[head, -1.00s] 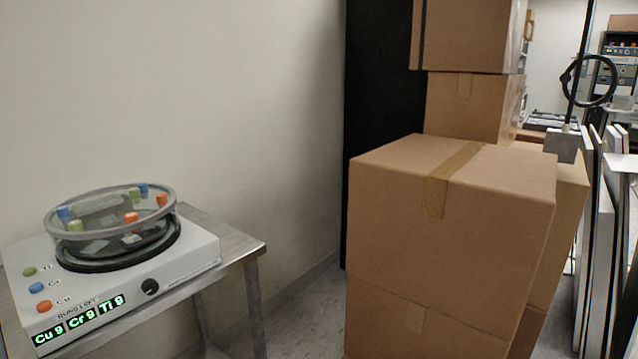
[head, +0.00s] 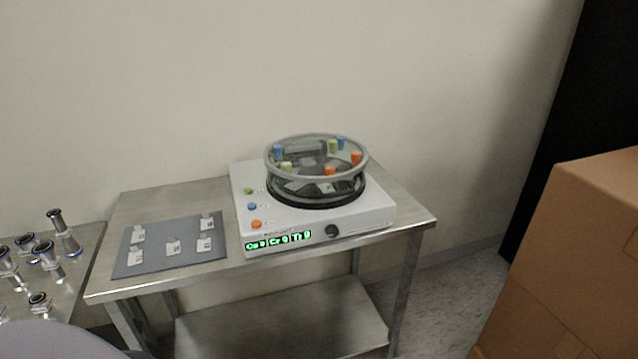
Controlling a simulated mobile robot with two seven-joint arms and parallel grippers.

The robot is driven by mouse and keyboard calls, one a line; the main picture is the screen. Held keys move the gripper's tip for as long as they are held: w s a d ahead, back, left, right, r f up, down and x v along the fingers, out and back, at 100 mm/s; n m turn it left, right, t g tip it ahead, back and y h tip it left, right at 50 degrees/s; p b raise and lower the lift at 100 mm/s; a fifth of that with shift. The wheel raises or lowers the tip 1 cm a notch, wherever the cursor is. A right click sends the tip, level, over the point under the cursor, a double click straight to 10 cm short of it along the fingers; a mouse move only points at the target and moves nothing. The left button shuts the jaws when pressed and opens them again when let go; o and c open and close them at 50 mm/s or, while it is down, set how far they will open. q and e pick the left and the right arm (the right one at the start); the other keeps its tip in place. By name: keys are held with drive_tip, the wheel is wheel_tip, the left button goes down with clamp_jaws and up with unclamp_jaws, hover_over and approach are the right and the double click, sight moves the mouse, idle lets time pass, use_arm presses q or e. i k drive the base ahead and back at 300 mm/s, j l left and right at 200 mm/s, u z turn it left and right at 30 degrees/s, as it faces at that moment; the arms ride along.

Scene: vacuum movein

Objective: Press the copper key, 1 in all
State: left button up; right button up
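A white machine (head: 375,215) stands on a metal table against the wall. A glass-walled round chamber (head: 318,172) with orange, blue and green pieces inside sits on top of it. Three round keys are on its left side: a green key (head: 248,191), a blue key (head: 252,207) and an orange, copper-coloured key (head: 256,224). The key labels are too small to read now. A green-lit display (head: 278,241) on the front shows Cu, Cr and Ti with numbers. A black knob (head: 332,231) is right of the display. Neither gripper is in view.
The metal table (head: 415,219) has a lower shelf. A grey mat (head: 150,262) with several small labelled pieces lies left of the machine. Another table (head: 85,260) at far left holds several metal fittings. Cardboard boxes (head: 580,240) stand at right, with open floor between.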

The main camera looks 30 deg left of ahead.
sight(257, 223)
drive_tip(key=u, duration=1.4)
